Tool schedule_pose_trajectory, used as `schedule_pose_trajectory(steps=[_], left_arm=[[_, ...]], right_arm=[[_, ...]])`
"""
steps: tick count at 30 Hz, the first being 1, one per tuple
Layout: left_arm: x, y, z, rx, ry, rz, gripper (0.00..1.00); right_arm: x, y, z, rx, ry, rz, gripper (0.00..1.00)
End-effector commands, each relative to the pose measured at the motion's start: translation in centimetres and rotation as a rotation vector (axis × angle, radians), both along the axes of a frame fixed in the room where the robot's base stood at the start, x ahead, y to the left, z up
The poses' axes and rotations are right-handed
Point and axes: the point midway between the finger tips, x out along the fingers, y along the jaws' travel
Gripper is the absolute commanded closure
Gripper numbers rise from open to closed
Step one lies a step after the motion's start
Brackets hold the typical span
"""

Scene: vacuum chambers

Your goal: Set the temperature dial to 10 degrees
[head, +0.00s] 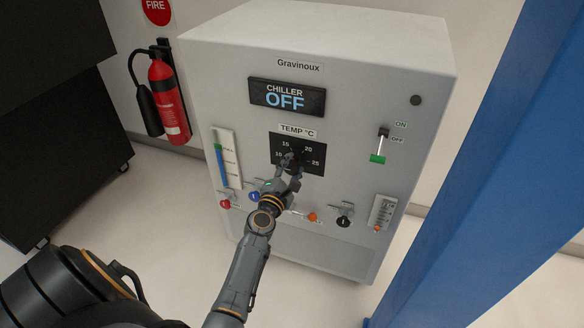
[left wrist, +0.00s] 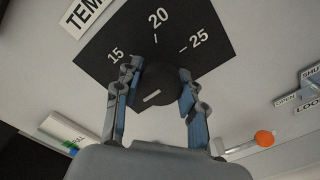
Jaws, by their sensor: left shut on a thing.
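The temperature dial is a dark round knob on a black scale plate (head: 316,171) marked 10, 15, 20 and 25, under the label "TEMP °C" on the chiller's front. In the left wrist view the dial (left wrist: 172,86) sits between the two fingers of my left gripper (left wrist: 158,92), shut on its sides. It shows a short white line, but I cannot tell its exact reading. The 10 mark is hidden in the wrist view. In the head view my left gripper (head: 290,165) covers most of the dial. My right gripper is not in view.
The white chiller (head: 230,85) has a display (head: 287,97) reading "CHILLER OFF". Several small valves, one with an orange knob (head: 312,217), line the front below the dial. A blue column (head: 480,150) stands at right, a fire extinguisher (head: 168,95) behind left.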

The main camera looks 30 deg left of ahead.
Motion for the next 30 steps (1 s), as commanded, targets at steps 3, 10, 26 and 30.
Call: schedule_pose_trajectory(steps=[3,10,26,30], left_arm=[[0.0,0.1,0.0,-0.003,0.000,0.002,0.91],[0.0,0.1,0.0,-0.001,0.000,0.001,0.37],[-2.9,-0.7,-0.2,-0.001,0.002,0.001,0.37],[-6.0,-1.4,-0.2,0.000,0.003,0.001,0.37]], right_arm=[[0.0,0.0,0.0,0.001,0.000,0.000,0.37],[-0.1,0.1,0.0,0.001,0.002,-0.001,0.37],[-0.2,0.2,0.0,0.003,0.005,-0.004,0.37],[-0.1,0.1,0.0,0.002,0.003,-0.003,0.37]])
